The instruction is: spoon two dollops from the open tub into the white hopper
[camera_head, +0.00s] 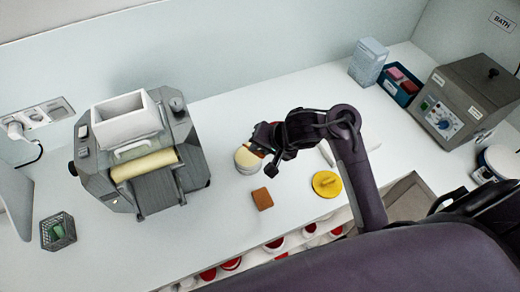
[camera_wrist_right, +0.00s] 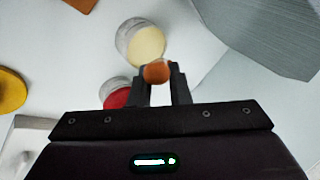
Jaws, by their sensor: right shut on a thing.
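The open tub (camera_head: 246,161) stands on the counter right of the mill. The wrist view shows pale cream in the tub (camera_wrist_right: 147,44). My right gripper (camera_head: 268,143) is just above and right of the tub. In the wrist view my right gripper (camera_wrist_right: 160,78) is shut on an orange-brown rounded piece (camera_wrist_right: 157,71), seemingly the spoon, seen end-on. Most of its length is hidden, and I cannot tell whether it touches the cream. The white hopper (camera_head: 127,118) sits on top of the grey mill (camera_head: 150,190). My left gripper is not in view.
A brown block (camera_head: 262,199) and a yellow round lid-like piece (camera_head: 326,184) lie nearer the counter's front edge. A wire basket (camera_head: 58,231) is at left. A grey heater box (camera_head: 463,100), a blue tray (camera_head: 398,91) and a pale box (camera_head: 368,62) stand at right.

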